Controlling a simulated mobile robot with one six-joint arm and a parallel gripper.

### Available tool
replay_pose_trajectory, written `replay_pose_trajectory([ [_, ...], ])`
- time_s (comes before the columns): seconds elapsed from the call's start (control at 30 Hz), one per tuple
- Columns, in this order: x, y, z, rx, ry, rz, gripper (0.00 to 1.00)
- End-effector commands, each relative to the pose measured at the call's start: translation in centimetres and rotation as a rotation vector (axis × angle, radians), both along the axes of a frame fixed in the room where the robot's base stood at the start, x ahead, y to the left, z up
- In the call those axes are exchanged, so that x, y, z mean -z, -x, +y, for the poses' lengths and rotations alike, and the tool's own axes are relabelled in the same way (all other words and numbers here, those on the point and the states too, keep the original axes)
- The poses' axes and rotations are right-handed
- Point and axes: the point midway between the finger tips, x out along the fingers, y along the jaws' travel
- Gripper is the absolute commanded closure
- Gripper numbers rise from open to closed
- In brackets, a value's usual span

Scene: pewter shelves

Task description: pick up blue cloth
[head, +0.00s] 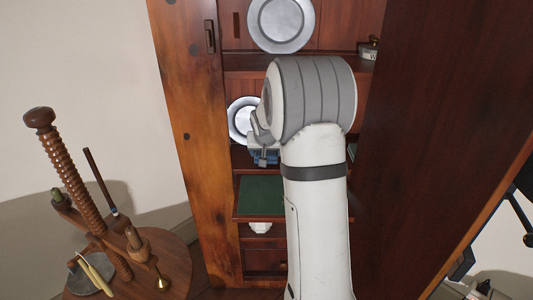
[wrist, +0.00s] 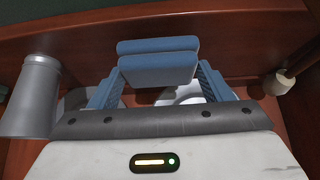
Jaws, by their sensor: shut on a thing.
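The blue cloth (wrist: 158,62) is a folded, layered bundle in the upper middle of the wrist view. My gripper (wrist: 159,74) is shut on it, with one blue ribbed finger pad at each side of the bundle. In the head view my gripper (head: 264,154) is at a middle shelf of the wooden cabinet. A small blue patch shows there, but I cannot tell cloth from finger pads. My arm hides much of the shelf in that view.
In the wrist view a grey metal tankard (wrist: 36,95) stands at left and a small pale pot (wrist: 279,83) at right. In the head view a pewter plate (head: 281,22) is above, another plate (head: 238,119) is beside my gripper, and a cabinet door (head: 188,130) stands left.

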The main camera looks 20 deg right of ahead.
Motion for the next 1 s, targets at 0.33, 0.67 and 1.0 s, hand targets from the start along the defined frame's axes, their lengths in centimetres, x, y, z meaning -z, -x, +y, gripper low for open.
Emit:
replay_pose_trajectory([
  [0.33, -6.1, -0.1, 0.0, 0.001, 0.000, -0.004, 0.50],
  [0.67, -5.8, 6.8, 3.2, -0.001, 0.001, -0.003, 0.50],
  [1.0, -5.7, 14.8, 6.9, -0.001, 0.000, -0.003, 0.50],
])
